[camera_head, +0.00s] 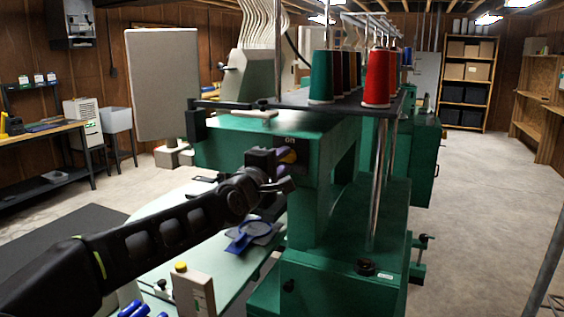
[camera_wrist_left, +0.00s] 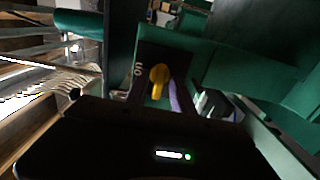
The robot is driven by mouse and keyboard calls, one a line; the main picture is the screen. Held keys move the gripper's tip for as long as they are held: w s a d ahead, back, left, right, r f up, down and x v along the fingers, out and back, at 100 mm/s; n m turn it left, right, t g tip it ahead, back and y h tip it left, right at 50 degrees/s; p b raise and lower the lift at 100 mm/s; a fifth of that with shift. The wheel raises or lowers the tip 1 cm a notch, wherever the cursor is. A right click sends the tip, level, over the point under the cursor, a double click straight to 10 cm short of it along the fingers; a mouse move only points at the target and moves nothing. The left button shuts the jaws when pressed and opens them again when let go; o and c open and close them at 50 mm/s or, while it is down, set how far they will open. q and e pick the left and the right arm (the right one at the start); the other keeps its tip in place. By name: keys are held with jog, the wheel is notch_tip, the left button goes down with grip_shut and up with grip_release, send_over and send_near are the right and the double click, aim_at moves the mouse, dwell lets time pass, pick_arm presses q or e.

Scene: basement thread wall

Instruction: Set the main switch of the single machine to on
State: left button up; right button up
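The single machine (camera_head: 270,137) is a green machine with thread cones on its top rack. Its main switch is a yellow knob on a dark plate. In the left wrist view the yellow knob (camera_wrist_left: 158,77) shows, with an "0/1" label to its left. In the head view only a bit of the yellow knob (camera_head: 289,156) shows beside my gripper. My left gripper (camera_head: 284,168) is at the switch plate. In the left wrist view its purple-edged fingers (camera_wrist_left: 157,93) are apart, one on each side of the knob. I cannot tell whether they touch it. My right gripper is not in view.
A grey panel (camera_head: 163,84) stands left of the machine head. Green and red thread cones (camera_head: 376,80) stand on the rack above. Open floor lies at the right.

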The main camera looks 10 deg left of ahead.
pick_arm(q)
grip_shut()
jog(key=shift+m, duration=0.4)
jog(key=m, duration=0.6)
jog(key=shift+m, duration=0.4)
jog(key=m+p, duration=0.1)
jog(key=m, duration=0.9)
jog(key=shift+f, duration=0.1)
jog(key=shift+m, duration=0.3)
